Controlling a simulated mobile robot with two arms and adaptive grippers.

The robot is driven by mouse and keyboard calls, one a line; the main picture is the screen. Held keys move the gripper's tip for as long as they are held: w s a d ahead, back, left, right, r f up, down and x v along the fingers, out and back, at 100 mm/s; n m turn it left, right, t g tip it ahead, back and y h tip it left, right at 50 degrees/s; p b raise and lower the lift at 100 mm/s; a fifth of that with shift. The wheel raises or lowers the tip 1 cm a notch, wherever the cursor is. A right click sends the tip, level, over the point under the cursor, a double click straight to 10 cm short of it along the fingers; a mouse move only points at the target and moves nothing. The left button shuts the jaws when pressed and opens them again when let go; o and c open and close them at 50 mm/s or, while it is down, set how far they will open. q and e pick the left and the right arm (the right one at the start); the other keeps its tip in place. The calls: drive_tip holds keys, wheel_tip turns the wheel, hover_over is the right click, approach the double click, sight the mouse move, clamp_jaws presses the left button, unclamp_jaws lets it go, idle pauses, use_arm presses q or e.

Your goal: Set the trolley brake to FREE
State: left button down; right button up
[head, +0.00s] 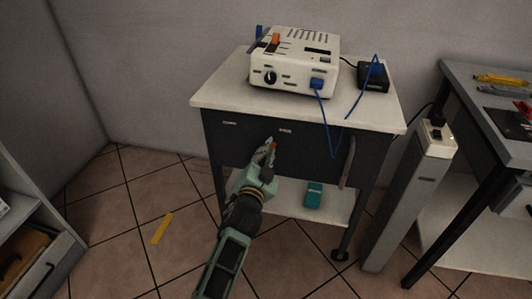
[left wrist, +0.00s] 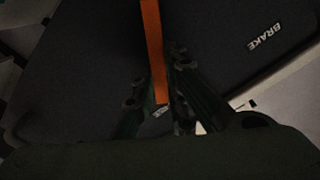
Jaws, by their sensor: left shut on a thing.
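The trolley (head: 222,96) has a white top and a dark front panel (head: 310,150) with two small labels near its upper edge. My left gripper (head: 270,150) is at this panel, below the labels. It is shut on an orange brake lever (left wrist: 153,50), whose tip shows between the fingers in the head view. In the left wrist view my left gripper (left wrist: 162,100) closes around the lever's lower end. A BRAKE label (left wrist: 264,37) shows at upper right there; a smaller label by the fingertips is partly hidden. My right gripper is out of view.
A white device (head: 295,62) and a black box (head: 373,78) stand on the trolley, with a blue cable (head: 332,135) hanging over its front. A grey post (head: 405,205) and a workbench (head: 465,85) stand at right. The tiled floor at left is mostly clear.

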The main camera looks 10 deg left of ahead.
use_arm(q)
drive_tip(key=c, duration=1.8)
unclamp_jaws()
drive_tip(key=shift+o, duration=0.2)
drive_tip(key=s, duration=1.2)
drive_tip(key=shift+a, duration=0.15)
